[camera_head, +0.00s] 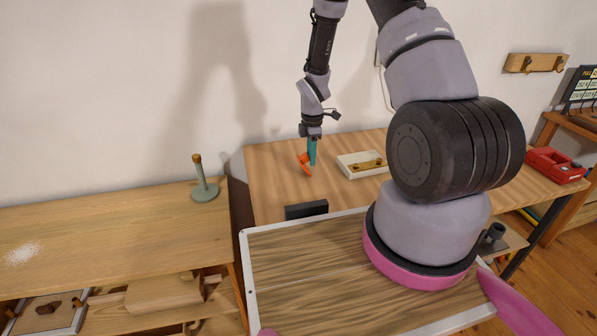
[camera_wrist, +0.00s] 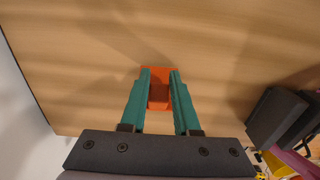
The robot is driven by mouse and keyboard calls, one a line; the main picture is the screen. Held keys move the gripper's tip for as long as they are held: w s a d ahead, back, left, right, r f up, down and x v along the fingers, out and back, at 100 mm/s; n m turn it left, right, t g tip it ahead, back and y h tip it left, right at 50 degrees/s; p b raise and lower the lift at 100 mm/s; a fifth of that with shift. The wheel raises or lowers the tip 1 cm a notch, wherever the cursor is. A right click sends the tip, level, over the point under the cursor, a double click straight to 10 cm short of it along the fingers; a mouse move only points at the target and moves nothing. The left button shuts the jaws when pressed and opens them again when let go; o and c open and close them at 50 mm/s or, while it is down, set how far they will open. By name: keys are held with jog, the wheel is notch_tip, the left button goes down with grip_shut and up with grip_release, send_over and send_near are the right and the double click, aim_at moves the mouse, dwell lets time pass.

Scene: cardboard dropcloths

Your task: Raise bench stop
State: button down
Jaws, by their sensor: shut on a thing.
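A small orange block (camera_head: 304,163), which looks like the bench stop, is at the wooden bench top (camera_head: 275,185), near its back left part. It also shows in the wrist view (camera_wrist: 158,92) between the teal fingers. My gripper (camera_head: 312,158) points down over the bench and is shut on the orange block, with one finger on each side of it in the wrist view (camera_wrist: 159,80). The block's lower part and how far it stands out of the bench top cannot be made out.
A pale box with a brass-coloured handle (camera_head: 362,164) lies right of my gripper. A black block (camera_head: 306,209) is at the bench's front edge. A green stand (camera_head: 204,188) is on the left table, and a red case (camera_head: 555,165) is far right. The bench around the orange block is clear.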

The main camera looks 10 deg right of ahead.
jog(key=shift+d, duration=0.25)
jog(key=shift+d+f, duration=0.25)
jog(key=shift+d, duration=0.6)
jog(key=c, duration=0.6)
grip_release()
jog(key=shift+o, duration=0.2)
jog(key=shift+a, duration=0.1)
notch_tip(320, 180, up, 7)
